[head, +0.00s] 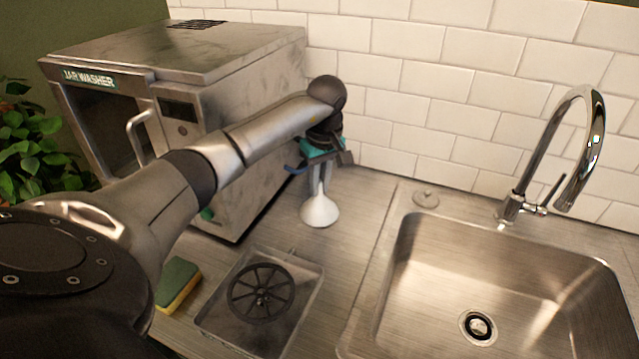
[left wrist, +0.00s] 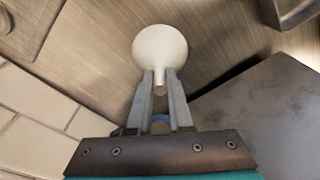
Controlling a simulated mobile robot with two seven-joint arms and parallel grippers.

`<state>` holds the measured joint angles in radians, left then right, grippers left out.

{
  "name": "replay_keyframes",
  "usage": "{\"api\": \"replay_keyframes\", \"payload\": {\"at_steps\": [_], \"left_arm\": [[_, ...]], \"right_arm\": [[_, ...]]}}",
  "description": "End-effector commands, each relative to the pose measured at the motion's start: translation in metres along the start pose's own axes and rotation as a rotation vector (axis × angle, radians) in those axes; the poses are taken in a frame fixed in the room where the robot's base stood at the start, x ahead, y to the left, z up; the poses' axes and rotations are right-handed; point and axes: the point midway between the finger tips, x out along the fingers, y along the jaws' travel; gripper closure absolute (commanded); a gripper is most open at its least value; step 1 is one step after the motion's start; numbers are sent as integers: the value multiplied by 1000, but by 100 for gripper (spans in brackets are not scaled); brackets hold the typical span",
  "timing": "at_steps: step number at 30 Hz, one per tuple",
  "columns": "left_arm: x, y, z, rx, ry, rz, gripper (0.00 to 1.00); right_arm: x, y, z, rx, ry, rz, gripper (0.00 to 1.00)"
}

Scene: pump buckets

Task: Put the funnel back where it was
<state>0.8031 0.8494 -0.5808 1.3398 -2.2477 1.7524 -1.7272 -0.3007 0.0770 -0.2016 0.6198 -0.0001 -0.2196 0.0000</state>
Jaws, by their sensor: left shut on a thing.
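The white funnel (head: 319,210) is at the back of the steel counter, between the jar washer and the sink, with its wide mouth facing down. In the left wrist view the funnel (left wrist: 159,50) shows its round cone, with the stem between the fingers. My left gripper (head: 319,190) is shut on the funnel's stem from above; its two fingers also show in the left wrist view (left wrist: 160,82). I cannot tell whether the funnel's rim touches the counter. My right gripper is not in view.
The jar washer (head: 222,85) stands just left of the funnel. A tray (head: 318,283) holding a black spoked disc (head: 262,293) lies in front, with a sponge (head: 178,284) beside it. The sink (head: 530,265) and faucet (head: 512,205) are at right.

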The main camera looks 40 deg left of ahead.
Motion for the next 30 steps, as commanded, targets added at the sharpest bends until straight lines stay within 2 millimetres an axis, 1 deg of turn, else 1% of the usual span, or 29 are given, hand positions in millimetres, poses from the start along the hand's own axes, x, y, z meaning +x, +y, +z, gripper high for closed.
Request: {"api": "replay_keyframes", "payload": {"at_steps": [2,3,10,17,20,23,26,30], "left_arm": [[3,0,0,0,0,-1,100],[3,0,0,-1,0,-1,78],[2,0,0,0,0,-1,52],[2,0,0,0,0,0,52],[-2,0,0,0,0,1,52],[-15,1,-1,-1,2,3,52],[-35,1,-1,1,3,5,52],[-67,1,-1,1,3,5,52]], "right_arm": [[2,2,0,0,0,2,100],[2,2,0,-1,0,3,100],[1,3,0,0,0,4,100],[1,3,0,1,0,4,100],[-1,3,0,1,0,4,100],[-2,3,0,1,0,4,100],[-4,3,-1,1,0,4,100],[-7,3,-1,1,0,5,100]]}}
